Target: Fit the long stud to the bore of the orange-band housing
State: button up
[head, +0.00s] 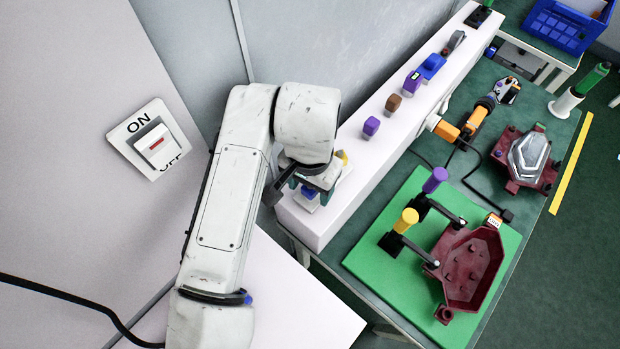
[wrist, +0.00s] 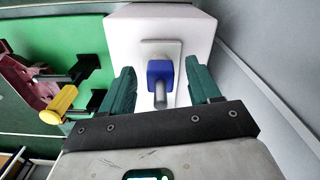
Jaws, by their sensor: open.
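My gripper (head: 306,186) is over the near end of a white ledge, with its jaws open. In the wrist view my gripper (wrist: 160,78) has one green finger on each side of a blue block (wrist: 160,69) with a grey stud (wrist: 160,97) sticking out of it. Clear gaps show on both sides of the block. In the head view the blue block (head: 310,193) is mostly hidden under my gripper. A dark red housing (head: 470,268) lies on a green mat; a small tag with orange (head: 494,219) is at its upper corner. I cannot make out its bore.
The white ledge (head: 345,185) carries several small blocks, including a purple one (head: 371,127) and a brown one (head: 393,103). Yellow (head: 406,220) and purple (head: 435,180) handled clamps stand beside the housing. Another housing (head: 525,158) sits farther back. A wall is close to my arm.

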jog(key=shift+c, duration=0.3)
grip_shut()
dwell(0.6)
